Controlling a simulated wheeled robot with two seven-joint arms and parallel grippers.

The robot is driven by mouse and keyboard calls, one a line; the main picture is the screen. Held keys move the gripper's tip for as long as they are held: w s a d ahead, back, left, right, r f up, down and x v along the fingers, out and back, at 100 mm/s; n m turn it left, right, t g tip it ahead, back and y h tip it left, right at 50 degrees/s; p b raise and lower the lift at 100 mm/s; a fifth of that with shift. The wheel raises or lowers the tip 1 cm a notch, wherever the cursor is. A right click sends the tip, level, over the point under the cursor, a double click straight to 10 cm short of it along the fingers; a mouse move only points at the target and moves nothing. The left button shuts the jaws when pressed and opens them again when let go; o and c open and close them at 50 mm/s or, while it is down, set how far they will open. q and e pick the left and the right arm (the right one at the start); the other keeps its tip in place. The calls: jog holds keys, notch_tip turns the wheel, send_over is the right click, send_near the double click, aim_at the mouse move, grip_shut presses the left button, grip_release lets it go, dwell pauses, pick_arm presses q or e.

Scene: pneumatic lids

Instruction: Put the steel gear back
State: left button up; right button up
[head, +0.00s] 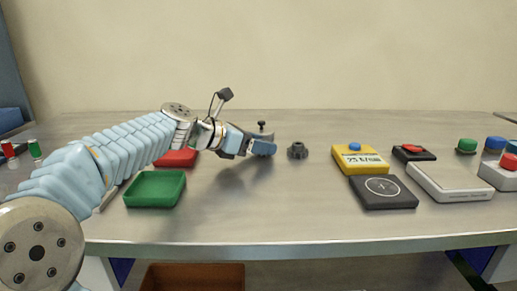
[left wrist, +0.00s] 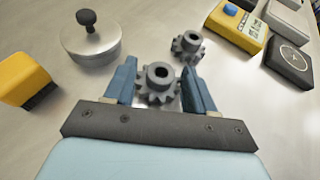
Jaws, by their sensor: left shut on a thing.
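My left gripper (head: 268,149) is low over the middle of the table. In the left wrist view its blue fingers (left wrist: 160,88) are shut on a grey toothed gear (left wrist: 157,84) with a round hub and bore. In the head view the fingers hide this gear. A second, similar dark grey gear (head: 297,151) stands on the table just right of the gripper; it also shows beyond the fingers in the left wrist view (left wrist: 188,46). A round silver canister or lid with a black knob (left wrist: 92,42) is close by; in the head view its knob (head: 262,125) shows behind the gripper.
A green tray (head: 155,203) and a red tray (head: 178,160) lie left, under my arm. On the right are a yellow box with a display (head: 345,160), a dark pad (head: 400,195), a white scale-like box (head: 450,185) and colored buttons. A yellow block (left wrist: 22,75) shows in the wrist view.

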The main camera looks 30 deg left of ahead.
pick_arm(q)
jog(key=shift+f, duration=0.25)
jog(key=shift+f, duration=0.15)
jog(key=o, duration=1.3)
jog(key=shift+o, duration=0.2)
jog(key=shift+r, duration=0.2)
jog(key=v, duration=1.2)
